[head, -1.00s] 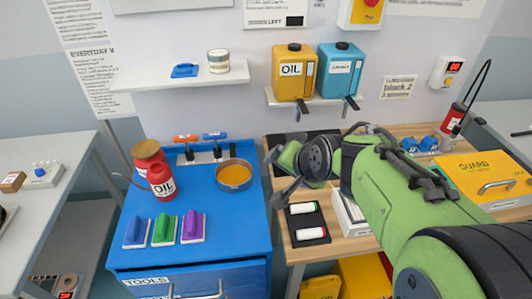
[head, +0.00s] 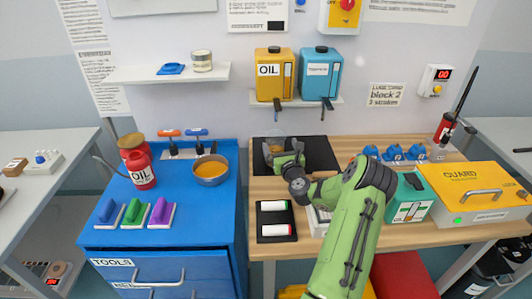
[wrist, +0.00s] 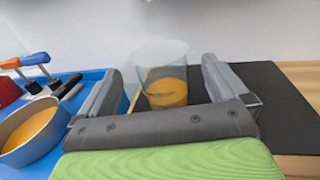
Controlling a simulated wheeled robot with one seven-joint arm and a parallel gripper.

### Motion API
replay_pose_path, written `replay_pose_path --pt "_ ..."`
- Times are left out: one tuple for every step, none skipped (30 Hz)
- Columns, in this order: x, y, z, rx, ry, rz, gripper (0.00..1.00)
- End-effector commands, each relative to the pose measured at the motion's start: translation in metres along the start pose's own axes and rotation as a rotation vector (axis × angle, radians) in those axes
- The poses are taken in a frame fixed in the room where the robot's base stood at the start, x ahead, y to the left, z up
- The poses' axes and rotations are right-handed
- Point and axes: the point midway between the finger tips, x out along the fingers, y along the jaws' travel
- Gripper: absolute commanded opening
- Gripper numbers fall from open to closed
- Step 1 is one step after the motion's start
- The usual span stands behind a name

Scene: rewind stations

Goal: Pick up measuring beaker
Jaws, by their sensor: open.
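The measuring beaker (wrist: 160,62) is a clear cup with orange liquid low inside. In the wrist view it stands upright between and just beyond the spread fingers of my gripper (wrist: 163,85). A gap shows on both sides of it, and its base is partly hidden by the gripper's crossbar. In the head view the beaker shows faintly (head: 274,142) at the back left of the wooden bench, on or beside the dark mat. My gripper (head: 283,152) is open there, low over the mat, and hides part of the beaker.
The dark mat (head: 322,152) lies on the wooden bench (head: 265,188). The blue cabinet (head: 185,220) at left bears an orange-filled pan (head: 211,171). Yellow and blue jugs (head: 275,75) (head: 320,75) stand on a shelf above. A black tray (head: 275,221) lies in front.

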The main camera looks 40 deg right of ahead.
Motion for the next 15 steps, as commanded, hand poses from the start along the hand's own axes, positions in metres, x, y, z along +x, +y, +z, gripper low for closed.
replay_pose_path --pt "0.007 0.002 0.002 -0.002 -0.002 0.003 1.0" --pt "0.01 0.001 0.002 -0.003 -0.001 0.002 1.0" --pt "0.014 0.002 0.002 -0.002 -0.001 0.003 1.0" --pt "0.018 0.002 0.002 -0.004 -0.001 0.003 1.0" --pt "0.023 0.002 0.003 -0.004 -0.002 0.004 1.0" --pt "0.03 0.003 0.003 -0.005 -0.002 0.004 1.0" --pt "0.036 0.003 0.003 -0.005 -0.003 0.004 1.0" --pt "0.042 0.002 0.003 -0.006 -0.002 0.004 1.0" --pt "0.049 0.003 0.002 -0.006 -0.001 0.005 1.0" --pt "0.054 0.003 0.002 -0.005 -0.001 0.005 1.0" --pt "0.057 0.002 0.002 -0.007 0.0 0.005 1.0" --pt "0.061 0.002 0.002 -0.005 0.0 0.004 1.0" --pt "0.063 0.002 0.002 -0.005 0.001 0.004 1.0" --pt "0.064 0.002 0.002 -0.006 0.002 0.004 1.0" --pt "0.064 0.002 0.002 -0.006 0.003 0.003 1.0"
